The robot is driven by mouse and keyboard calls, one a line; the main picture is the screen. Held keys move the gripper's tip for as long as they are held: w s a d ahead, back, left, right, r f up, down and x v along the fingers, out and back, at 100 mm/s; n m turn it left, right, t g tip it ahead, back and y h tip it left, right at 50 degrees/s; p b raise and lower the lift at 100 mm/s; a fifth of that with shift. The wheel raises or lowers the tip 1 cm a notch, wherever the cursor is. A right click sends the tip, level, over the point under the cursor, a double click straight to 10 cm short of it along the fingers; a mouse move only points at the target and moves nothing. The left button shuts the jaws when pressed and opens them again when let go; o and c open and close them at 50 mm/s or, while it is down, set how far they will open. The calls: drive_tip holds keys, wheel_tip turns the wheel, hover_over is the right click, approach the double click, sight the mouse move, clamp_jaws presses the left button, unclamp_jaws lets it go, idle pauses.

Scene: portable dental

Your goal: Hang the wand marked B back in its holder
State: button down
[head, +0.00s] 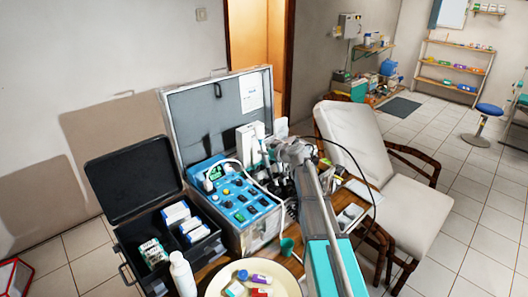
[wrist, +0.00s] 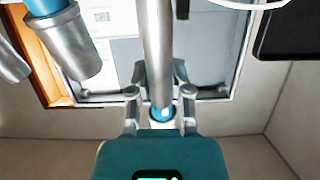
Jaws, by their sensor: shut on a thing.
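In the wrist view my gripper (wrist: 160,106) is shut on a silver, tube-shaped wand (wrist: 157,45). The wand runs up the picture from between the fingers, with a blue part showing at its lower end. I cannot read a letter on it. Other silver wands with blue parts (wrist: 72,45) show at the upper left of that view, apart from my fingers. In the head view the blue-panelled dental unit (head: 238,203) stands in an open metal case. My arm hides much of the area right of the panel, so the held wand and the holder cannot be made out there.
A black open case (head: 185,250) with boxes stands left of the unit. A white bottle (head: 182,275) and a round tray (head: 282,287) with small coloured items are in front. A thin cable arcs near my arm. A cream chair (head: 405,190) stands to the right.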

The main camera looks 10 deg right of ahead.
sight(269, 169)
drive_tip(key=shift+s+d+f+b, duration=0.15)
drive_tip(key=shift+s+f+b, duration=0.05)
drive_tip(key=shift+f+b, duration=0.5)
drive_tip(key=shift+s+d+f+b, duration=0.1)
drive_tip(key=shift+s+f+b, duration=0.1)
drive_tip(key=shift+f+b, duration=0.5)
drive_tip(key=shift+r+p, duration=0.1)
drive_tip(key=shift+p, duration=0.2)
drive_tip(key=shift+s+d+f+b, duration=0.15)
drive_tip(key=shift+s+f+b, duration=0.1)
drive_tip(key=shift+f+b, duration=0.1)
drive_tip(key=shift+s+f+b, duration=0.1)
drive_tip(key=shift+f+b, duration=0.15)
drive_tip(key=shift+b, duration=0.05)
drive_tip(key=shift+s+d+f+b, duration=0.15)
drive_tip(key=shift+f+b, duration=0.45)
drive_tip(key=shift+s+d+f+b, duration=0.1)
drive_tip(key=shift+s+f+b, duration=0.1)
drive_tip(key=shift+f+b, duration=0.35)
drive_tip(key=shift+s+d+f+b, duration=0.15)
drive_tip(key=shift+f+b, duration=0.45)
drive_tip(key=shift+s+f+b, duration=0.1)
drive_tip(key=shift+f+b, duration=0.2)
drive_tip(key=shift+s+d+f+b, duration=0.15)
drive_tip(key=shift+f+b, duration=0.35)
drive_tip(key=shift+s+d+f+b, duration=0.1)
drive_tip(key=shift+s+f+b, duration=0.05)
drive_tip(key=shift+f+b, duration=0.35)
drive_tip(key=shift+f, duration=0.1)
